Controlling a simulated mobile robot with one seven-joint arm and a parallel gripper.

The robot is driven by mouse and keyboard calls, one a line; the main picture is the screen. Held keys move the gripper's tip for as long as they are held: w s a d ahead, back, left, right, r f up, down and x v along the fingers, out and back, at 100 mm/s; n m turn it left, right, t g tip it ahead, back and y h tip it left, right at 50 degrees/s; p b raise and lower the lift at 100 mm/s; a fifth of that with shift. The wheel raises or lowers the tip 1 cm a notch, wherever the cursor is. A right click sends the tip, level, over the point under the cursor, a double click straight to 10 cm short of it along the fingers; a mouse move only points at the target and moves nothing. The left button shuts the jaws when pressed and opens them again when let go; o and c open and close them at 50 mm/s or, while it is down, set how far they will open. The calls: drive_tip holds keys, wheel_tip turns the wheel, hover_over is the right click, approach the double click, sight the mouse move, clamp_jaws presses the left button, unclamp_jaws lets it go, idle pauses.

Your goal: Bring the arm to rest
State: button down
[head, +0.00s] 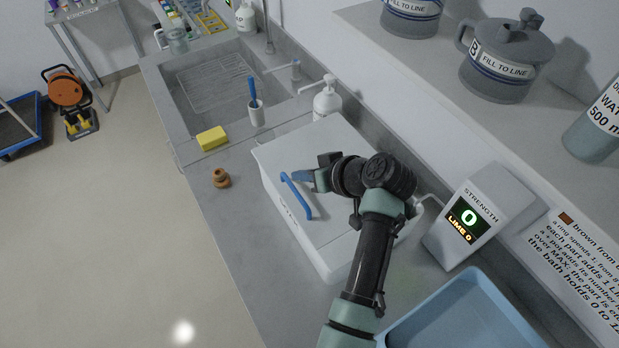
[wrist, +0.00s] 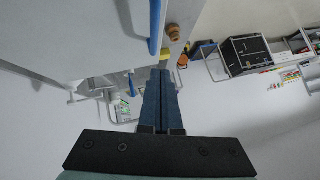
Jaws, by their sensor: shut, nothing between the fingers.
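My gripper (head: 302,175) is shut and empty. In the head view it is over the white lidded box (head: 335,240), close to the blue handle (head: 297,196) on the lid. I cannot tell whether the fingers touch the handle. In the wrist view the shut fingers (wrist: 161,78) point away from the camera, and the blue handle (wrist: 156,25) shows just beyond their tips. My arm hides part of the box's right side.
A brown part (head: 221,178) and a yellow sponge (head: 212,138) lie on the counter left of the box. A strength meter (head: 478,215) reading 0 stands right, near a blue tray (head: 462,312). A shelf with grey jugs (head: 505,65) overhangs the back. A sink (head: 215,80) is beyond.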

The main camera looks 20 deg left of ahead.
drive_tip(key=s+b+v, duration=0.1)
drive_tip(key=b+v, duration=0.2)
drive_tip(key=v, duration=0.7)
drive_tip(key=w+d+r+m+t+h+b, duration=0.1)
drive_tip(key=w+r+m+t, duration=0.1)
drive_tip(key=r+t, duration=0.35)
drive_tip(key=w+d+r+m+t+h+b, duration=0.1)
drive_tip(key=w+d+r+t+h, duration=0.15)
drive_tip(key=r, duration=0.65)
drive_tip(key=w+d+r+m+t+h, duration=0.1)
drive_tip(key=w+r+m+t, duration=0.15)
drive_tip(key=r+t, duration=0.35)
drive_tip(key=s+d+r+m+t+h+b, duration=0.1)
drive_tip(key=s+d+r+t+h, duration=0.1)
drive_tip(key=s+r+t, duration=0.3)
drive_tip(key=s+d+r+m+t+h+b, duration=0.1)
drive_tip(key=s+r+t, duration=0.4)
drive_tip(key=s+r, duration=0.6)
wheel_tip(320, 180, up, 7)
drive_tip(key=shift+d+r+m+h, duration=0.1)
drive_tip(key=shift+d+m+h, duration=0.6)
drive_tip(key=shift+m+h, duration=0.05)
